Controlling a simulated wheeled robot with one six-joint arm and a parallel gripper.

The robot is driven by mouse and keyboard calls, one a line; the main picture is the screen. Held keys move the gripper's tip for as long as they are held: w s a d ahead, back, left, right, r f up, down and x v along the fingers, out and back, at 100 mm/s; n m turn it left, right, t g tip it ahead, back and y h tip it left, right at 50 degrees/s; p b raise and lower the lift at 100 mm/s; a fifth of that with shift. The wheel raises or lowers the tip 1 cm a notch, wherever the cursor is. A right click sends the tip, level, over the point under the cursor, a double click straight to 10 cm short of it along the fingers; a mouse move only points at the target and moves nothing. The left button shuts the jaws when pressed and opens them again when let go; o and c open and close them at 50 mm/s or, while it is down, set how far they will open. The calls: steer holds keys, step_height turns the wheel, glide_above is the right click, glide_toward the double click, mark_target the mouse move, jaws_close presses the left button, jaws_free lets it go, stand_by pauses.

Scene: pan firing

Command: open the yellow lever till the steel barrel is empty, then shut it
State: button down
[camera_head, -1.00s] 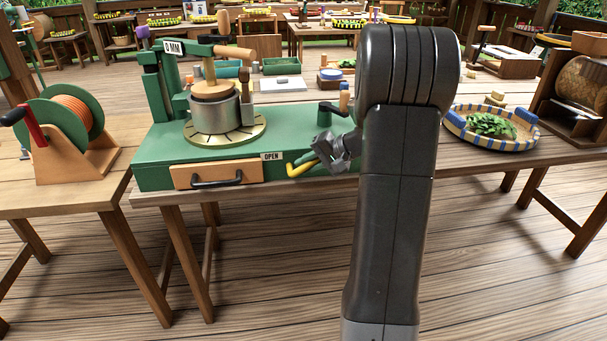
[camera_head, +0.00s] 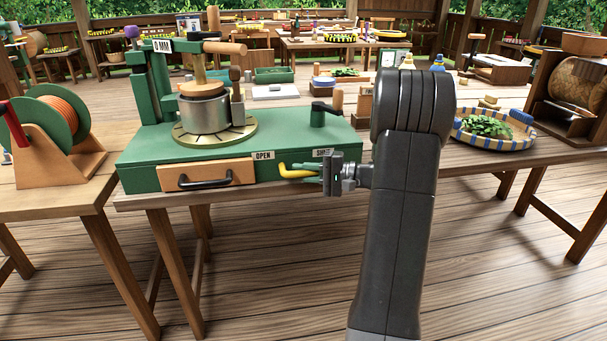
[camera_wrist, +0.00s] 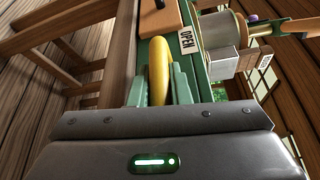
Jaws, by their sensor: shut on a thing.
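The yellow lever (camera_head: 292,172) is on the front face of the green press (camera_head: 290,135), right of the OPEN label (camera_head: 263,155); it extends right, below the SHUT label (camera_head: 323,153). My gripper (camera_head: 318,168) is shut on its right part. In the wrist view, the yellow lever (camera_wrist: 159,68) lies between the two green fingers of my gripper (camera_wrist: 158,88). The steel barrel (camera_head: 206,113) stands on the round dial plate (camera_head: 243,128), with a wooden plug (camera_head: 203,88) at its top. The barrel's inside is hidden.
A wooden drawer (camera_head: 238,172) with a black handle is left of the lever. A hose reel (camera_head: 62,125) stands on the left table, and a striped basket of leaves (camera_head: 462,138) on the right. Open floor lies in front of the tables.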

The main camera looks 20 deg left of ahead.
stand_by(0.4)
steer(key=c, duration=1.3)
jaws_free()
steer(key=shift+c, duration=0.2)
steer(key=w+d+p, duration=0.1)
steer(key=w+d, duration=0.1)
steer(key=d, duration=1.1)
steer(key=shift+d+r, duration=0.35)
steer(key=shift+a, duration=0.1)
steer(key=a, duration=0.4)
steer(key=s+a, duration=0.1)
steer(key=a, duration=0.4)
steer(key=s+a+b, duration=0.1)
steer(key=a, duration=0.3)
steer(key=shift+a+f, duration=0.3)
steer(key=shift+f, duration=0.1)
steer(key=shift+d, duration=0.1)
